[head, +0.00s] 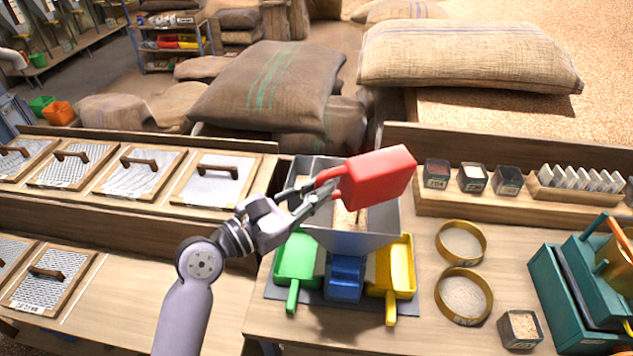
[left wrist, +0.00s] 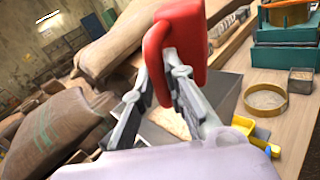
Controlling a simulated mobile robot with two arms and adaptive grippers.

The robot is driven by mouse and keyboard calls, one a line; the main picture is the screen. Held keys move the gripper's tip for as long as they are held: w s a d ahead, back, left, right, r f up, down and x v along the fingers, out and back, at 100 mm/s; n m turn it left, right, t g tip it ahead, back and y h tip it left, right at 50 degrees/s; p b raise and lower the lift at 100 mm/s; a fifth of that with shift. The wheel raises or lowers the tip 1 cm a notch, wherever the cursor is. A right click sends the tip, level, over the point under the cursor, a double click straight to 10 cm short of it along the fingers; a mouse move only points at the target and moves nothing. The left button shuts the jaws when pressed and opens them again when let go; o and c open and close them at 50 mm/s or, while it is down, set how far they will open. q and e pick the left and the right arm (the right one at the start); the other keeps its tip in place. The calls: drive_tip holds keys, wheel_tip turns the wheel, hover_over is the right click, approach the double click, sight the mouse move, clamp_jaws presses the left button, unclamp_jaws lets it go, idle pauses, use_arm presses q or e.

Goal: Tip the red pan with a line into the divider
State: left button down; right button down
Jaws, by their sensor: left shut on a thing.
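My left gripper (head: 320,190) is shut on the handle of the red pan (head: 380,178) and holds it in the air above the divider (head: 355,241). The pan is tilted, with its smooth red underside towards the head camera. Its inside and any line on it are hidden. In the left wrist view the red pan (left wrist: 190,45) hangs between and beyond the fingers. The divider is a grey hopper, and some grain shows inside it under the pan. My right gripper is in neither view.
Green (head: 297,259), blue (head: 345,277) and yellow (head: 402,267) pans stand at the divider's foot. Two round sieves (head: 461,242), a grain box (head: 520,330) and a teal machine (head: 575,285) stand to the right. Framed screens (head: 140,171) lie left. Sacks (head: 268,88) lie behind.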

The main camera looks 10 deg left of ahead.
use_arm(q)
drive_tip(key=shift+w+a+r+n+p, duration=0.2)
drive_tip(key=shift+n+p, duration=0.3)
drive_tip(key=shift+p, duration=0.7)
drive_tip(key=shift+w+a+r+n+p, duration=0.15)
drive_tip(key=shift+n+p, duration=0.35)
drive_tip(key=shift+p, duration=0.7)
drive_tip(key=s+m+b, duration=0.1)
drive_tip(key=m+b, duration=0.1)
drive_tip(key=b, duration=0.1)
drive_tip(key=d+f+m+t+b, duration=0.1)
drive_tip(key=m+b, duration=0.2)
drive_tip(key=b, duration=0.1)
drive_tip(key=s+d+m+h+b, duration=0.1)
drive_tip(key=m+b, duration=0.2)
drive_tip(key=b, duration=0.1)
drive_tip(key=shift+s+f, duration=0.3)
drive_tip(key=shift+s, duration=0.05)
drive_tip(key=m+h+b, duration=0.1)
drive_tip(key=m+b, duration=0.1)
drive_tip(key=m, duration=0.2)
drive_tip(key=s+d+r+m+g+h+b, duration=0.1)
drive_tip(key=m+b, duration=0.1)
drive_tip(key=m, duration=0.2)
drive_tip(key=s+r+m+h+b, duration=0.1)
drive_tip(key=m+h+b, duration=0.1)
drive_tip(key=m+b, duration=0.1)
drive_tip(key=shift+s+d+r+m+g, duration=0.1)
drive_tip(key=shift+d+m+g, duration=0.25)
drive_tip(key=shift+m, duration=0.25)
